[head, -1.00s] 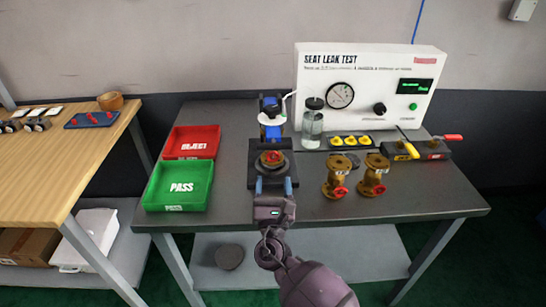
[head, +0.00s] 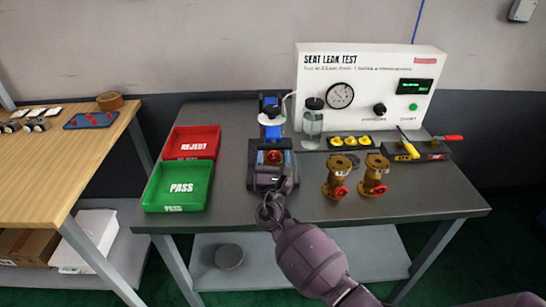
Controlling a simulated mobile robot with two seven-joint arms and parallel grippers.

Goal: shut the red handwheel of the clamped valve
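The red handwheel (head: 273,156) faces up on the clamped valve, which sits in a dark square fixture (head: 253,153) at the middle of the grey bench. My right gripper (head: 274,158) comes in from the front, over the fixture. Its blue fingers are spread, one on the left and one on the right of the handwheel. I cannot tell whether they touch it. The gripper body hides the front of the fixture and most of the valve body. My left gripper is not in view.
Two brass valves with red wheels (head: 340,176) stand right of the fixture. Behind are a blue clamp part (head: 268,104), a glass jar (head: 313,122) and the white test panel (head: 370,65). Red (head: 194,141) and green (head: 178,188) trays lie left.

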